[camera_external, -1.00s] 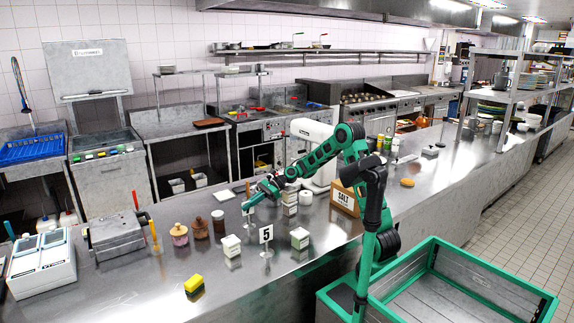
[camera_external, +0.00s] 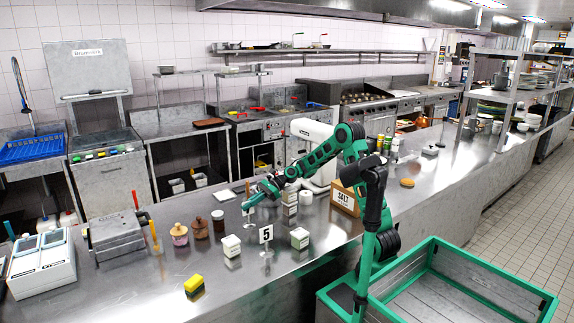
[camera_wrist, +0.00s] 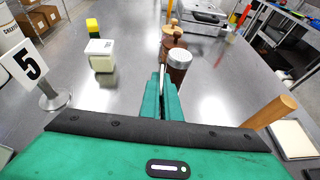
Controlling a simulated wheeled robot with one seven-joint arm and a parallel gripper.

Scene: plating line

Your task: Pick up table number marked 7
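My gripper (camera_external: 246,206) reaches low over the steel counter, left of the small white boxes. In the wrist view its green fingers (camera_wrist: 162,96) are close together, with a thin upright plate (camera_wrist: 162,78) seen edge-on between them. This looks like a table number; its figure is not readable.
A white box (camera_external: 231,246) and another (camera_external: 299,238) flank the number 5. Brown-lidded jars (camera_external: 200,228) and a dark jar (camera_external: 218,222) stand left of my gripper.

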